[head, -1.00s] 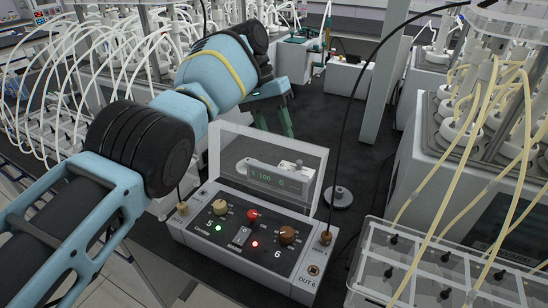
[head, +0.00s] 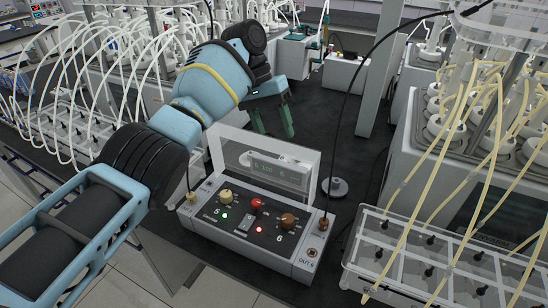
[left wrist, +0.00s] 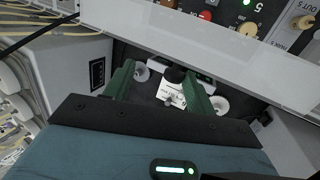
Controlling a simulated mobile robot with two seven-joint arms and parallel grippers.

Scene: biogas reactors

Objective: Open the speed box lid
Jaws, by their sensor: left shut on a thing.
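The speed box (head: 243,247) is a pale box with a dark sloped panel carrying knobs, a switch and lit green and red lamps. Its clear lid (head: 228,143) stands raised at the back edge of the panel, with a small display showing through it. In the left wrist view, the green fingers (left wrist: 163,92) point toward the box's back side, and the panel shows at top right. My right gripper is out of view.
A clear-topped rack (head: 440,250) with yellow tubes stands at right, near the box. Reactors with white tubes (head: 60,120) fill the left. A black cable hangs beside the box's right end. A round grey disc (head: 334,187) lies behind the box.

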